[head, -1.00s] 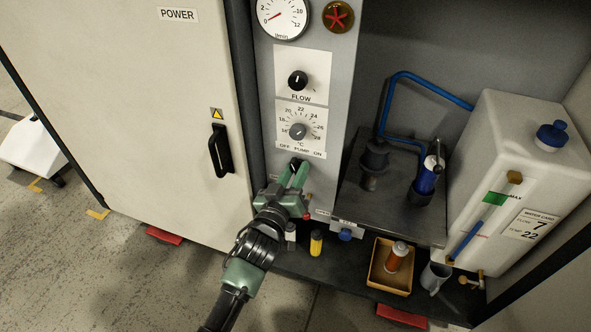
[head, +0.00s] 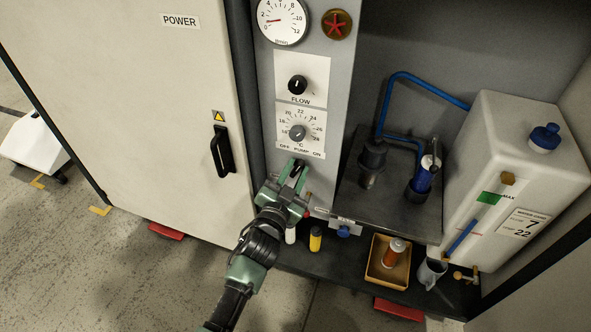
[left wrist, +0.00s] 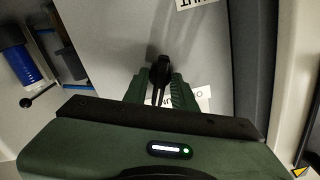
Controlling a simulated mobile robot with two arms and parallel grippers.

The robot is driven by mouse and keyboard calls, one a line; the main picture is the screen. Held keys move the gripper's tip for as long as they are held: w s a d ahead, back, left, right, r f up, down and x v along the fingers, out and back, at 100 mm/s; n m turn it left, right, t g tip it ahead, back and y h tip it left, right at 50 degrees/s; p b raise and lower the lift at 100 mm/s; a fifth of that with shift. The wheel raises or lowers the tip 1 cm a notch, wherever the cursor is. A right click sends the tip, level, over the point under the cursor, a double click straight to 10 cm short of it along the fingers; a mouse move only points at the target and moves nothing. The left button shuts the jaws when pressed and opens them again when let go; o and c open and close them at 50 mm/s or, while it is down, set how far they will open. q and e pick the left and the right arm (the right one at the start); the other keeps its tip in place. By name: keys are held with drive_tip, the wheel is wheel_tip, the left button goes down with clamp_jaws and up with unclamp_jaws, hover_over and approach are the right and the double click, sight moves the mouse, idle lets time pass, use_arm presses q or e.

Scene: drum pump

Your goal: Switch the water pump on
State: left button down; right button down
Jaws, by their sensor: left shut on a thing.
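The pump switch is a small dark lever (left wrist: 160,72) under the OFF PUMP ON label (head: 300,149) on the grey control panel. My left gripper (head: 297,172) is at the switch, with its green fingers shut on the lever. In the left wrist view the fingers (left wrist: 158,92) stand on either side of the lever. The gripper covers part of the switch in the head view, so I cannot tell its exact setting. The round gauge (head: 282,20) has its needle near the low end. My right gripper is not in view.
Above the switch are the temperature knob (head: 297,132) and flow knob (head: 297,85). A cabinet door with a black handle (head: 221,150) is at left. At right stand a blue-capped white tank (head: 535,185) and blue tubing (head: 425,84). A yellow bottle (head: 315,240) stands below.

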use_arm(q)
drive_tip(key=shift+f+m, duration=0.1)
drive_tip(key=shift+m, duration=0.5)
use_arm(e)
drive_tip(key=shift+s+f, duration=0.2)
use_arm(q)
drive_tip(key=c, duration=1.4)
unclamp_jaws()
drive_tip(key=shift+c, duration=0.2)
drive_tip(key=shift+s, duration=0.15)
